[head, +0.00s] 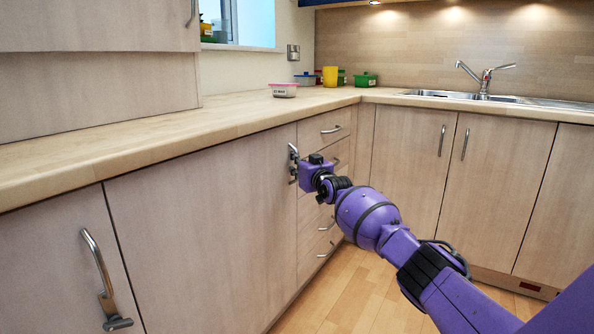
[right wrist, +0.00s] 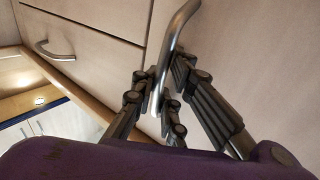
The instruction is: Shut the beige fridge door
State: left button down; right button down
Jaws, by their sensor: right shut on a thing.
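The beige fridge door (head: 205,225) is the wide wood-grain panel under the left counter in the head view. It looks about flush with the neighbouring fronts; I cannot tell if a small gap is left. Its metal handle is upright near the door's right edge and shows in the right wrist view as a curved bar (right wrist: 178,30). My right gripper (head: 294,164) is at this handle. In the right wrist view its dark fingers (right wrist: 159,92) are shut around the bar, one on each side. My left gripper is in neither view.
A column of drawers (head: 325,140) stands just right of the door. Another door with a handle (head: 98,262) is at the left. The worktop (head: 150,115) overhangs above, with a pink-lidded tub (head: 284,90) on it. The wooden floor (head: 350,295) is clear.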

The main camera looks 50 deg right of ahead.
jog(key=shift+w+r, duration=0.15)
jog(key=c, duration=2.1)
grip_release()
jog(key=shift+a, duration=0.15)
